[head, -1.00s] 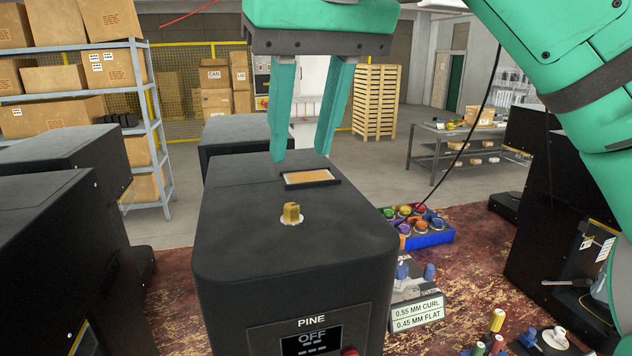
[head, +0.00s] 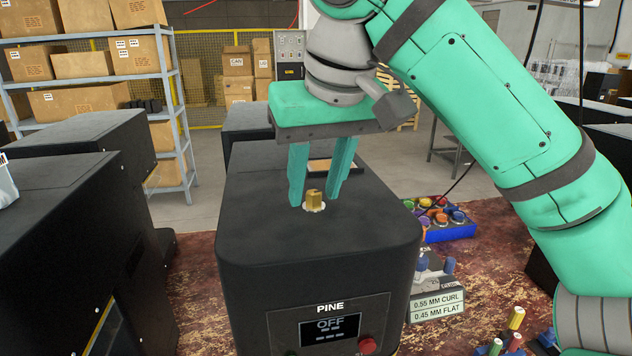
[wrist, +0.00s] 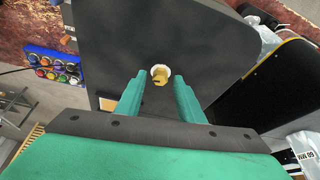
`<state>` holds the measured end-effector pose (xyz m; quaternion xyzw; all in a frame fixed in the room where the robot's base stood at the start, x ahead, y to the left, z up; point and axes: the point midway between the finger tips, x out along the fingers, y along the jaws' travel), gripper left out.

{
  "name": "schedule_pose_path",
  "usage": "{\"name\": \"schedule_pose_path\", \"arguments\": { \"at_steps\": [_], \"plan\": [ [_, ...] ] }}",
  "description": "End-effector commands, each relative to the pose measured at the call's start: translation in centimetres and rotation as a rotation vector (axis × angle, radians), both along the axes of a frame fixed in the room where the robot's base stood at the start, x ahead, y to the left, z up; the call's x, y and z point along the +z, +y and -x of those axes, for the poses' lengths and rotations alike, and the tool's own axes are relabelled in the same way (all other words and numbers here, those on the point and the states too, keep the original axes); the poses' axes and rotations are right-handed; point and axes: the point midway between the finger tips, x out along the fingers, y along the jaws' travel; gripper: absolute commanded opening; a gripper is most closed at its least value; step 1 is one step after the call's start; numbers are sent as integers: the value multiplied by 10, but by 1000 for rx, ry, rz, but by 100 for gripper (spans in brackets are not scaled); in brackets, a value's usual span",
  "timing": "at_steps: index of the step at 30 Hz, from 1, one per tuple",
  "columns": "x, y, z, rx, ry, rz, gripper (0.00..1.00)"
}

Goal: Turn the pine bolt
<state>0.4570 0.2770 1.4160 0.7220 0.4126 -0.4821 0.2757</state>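The pine bolt (head: 313,200) is a brass-coloured bolt on a pale round washer. It stands upright on top of the black machine labelled PINE (head: 318,255), whose screen reads OFF. My gripper (head: 312,203) is open and points down, with its green fingers just above and behind the bolt in the head view. In the wrist view the bolt (wrist: 160,74) lies ahead of the fingertips (wrist: 160,80), centred between them. The fingers look apart from it, and nothing is between them.
A tan-filled recess (head: 320,165) lies behind the bolt on the machine's top. Other black machines (head: 75,240) stand at the left.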

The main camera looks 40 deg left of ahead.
Motion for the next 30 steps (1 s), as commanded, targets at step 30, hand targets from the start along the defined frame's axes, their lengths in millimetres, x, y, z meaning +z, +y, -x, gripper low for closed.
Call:
{"name": "schedule_pose_path", "arguments": {
  "at_steps": [30],
  "plan": [
    [0,0,-2,252,3,-3,0]
  ]
}}
